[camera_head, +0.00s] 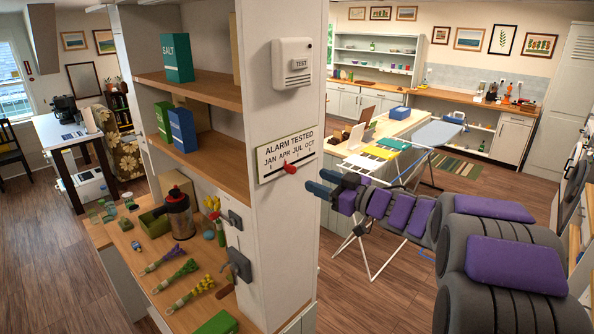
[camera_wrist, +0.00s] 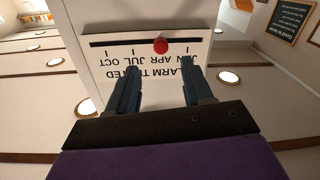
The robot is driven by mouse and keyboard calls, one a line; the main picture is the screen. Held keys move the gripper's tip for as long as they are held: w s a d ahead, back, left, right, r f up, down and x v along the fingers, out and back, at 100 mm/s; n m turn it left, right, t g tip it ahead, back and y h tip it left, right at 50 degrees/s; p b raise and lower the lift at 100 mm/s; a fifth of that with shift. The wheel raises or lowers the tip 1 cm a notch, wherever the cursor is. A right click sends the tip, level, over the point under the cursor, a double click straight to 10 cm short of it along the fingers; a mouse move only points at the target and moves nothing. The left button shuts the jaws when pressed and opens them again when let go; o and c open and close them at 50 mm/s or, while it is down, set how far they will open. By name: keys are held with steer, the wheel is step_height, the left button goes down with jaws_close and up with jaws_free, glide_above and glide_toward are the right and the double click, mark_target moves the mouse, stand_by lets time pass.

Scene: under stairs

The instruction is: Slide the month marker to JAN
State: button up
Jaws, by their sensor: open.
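A white sign (camera_head: 287,152) reading ALARM TESTED, with JAN, APR, JUL and OCT, is on the white post. In the wrist view the sign (camera_wrist: 122,78) appears upside down, with JAN on the right. Its red round marker (camera_head: 290,168) sits on a dark slot below the words. In the wrist view the marker (camera_wrist: 160,46) is at the APR tick, one tick from JAN. My gripper (camera_head: 322,184) is open and empty, right of the sign. In the wrist view its fingers (camera_wrist: 161,75) point at the sign, spread apart, short of the marker, which lies between their lines.
A white alarm box (camera_head: 292,64) is above the sign. Wooden shelves with boxes (camera_head: 177,57) and a cluttered counter (camera_head: 160,285) adjoin the post on the left. The space directly before the sign looks clear.

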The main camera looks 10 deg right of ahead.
mark_target(295, 171)
steer(key=p+x, duration=0.1)
steer(key=x, duration=0.7)
steer(key=shift+w+a+f, duration=0.1)
steer(key=shift+w+a, duration=0.1)
steer(key=shift+c, duration=0.3)
jaws_close()
